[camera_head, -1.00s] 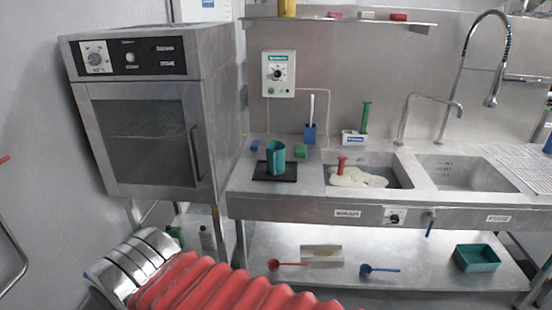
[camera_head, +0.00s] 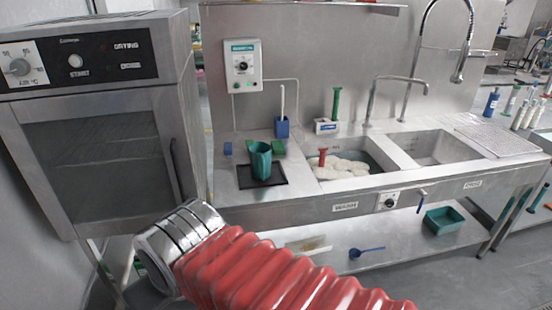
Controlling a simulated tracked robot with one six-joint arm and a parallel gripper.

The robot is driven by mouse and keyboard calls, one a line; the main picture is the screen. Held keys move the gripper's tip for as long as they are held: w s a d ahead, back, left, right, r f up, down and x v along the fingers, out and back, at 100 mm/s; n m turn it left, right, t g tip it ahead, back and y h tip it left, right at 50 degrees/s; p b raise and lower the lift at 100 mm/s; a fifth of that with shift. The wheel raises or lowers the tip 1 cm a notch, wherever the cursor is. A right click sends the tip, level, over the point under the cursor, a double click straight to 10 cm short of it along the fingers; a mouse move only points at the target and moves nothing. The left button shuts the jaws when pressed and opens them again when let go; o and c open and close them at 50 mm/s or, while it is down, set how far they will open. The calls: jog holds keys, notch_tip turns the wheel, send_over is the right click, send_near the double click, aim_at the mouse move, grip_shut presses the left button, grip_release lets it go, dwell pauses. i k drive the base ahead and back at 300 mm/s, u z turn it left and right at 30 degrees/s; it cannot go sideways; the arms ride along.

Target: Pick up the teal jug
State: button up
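The teal jug (camera_head: 261,161) stands upright on a black mat (camera_head: 246,180) at the left end of the steel sink counter. It looks open at the top. My arm, with a red ribbed sleeve and a silver section, crosses the lower part of the view, below and in front of the counter. It is apart from the jug. My gripper's fingers do not show in this view.
A drying oven (camera_head: 98,130) stands close left of the counter. A blue holder (camera_head: 282,127) with a white-handled brush and a green block (camera_head: 279,147) sit just behind the jug. The sink (camera_head: 350,160) with a red-handled tool is at right. A teal tray (camera_head: 443,219) lies on the lower shelf.

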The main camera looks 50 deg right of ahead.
aim_at(260, 152)
jog(key=z, duration=0.3)
jog(key=i, duration=0.9)
jog(key=z, duration=0.05)
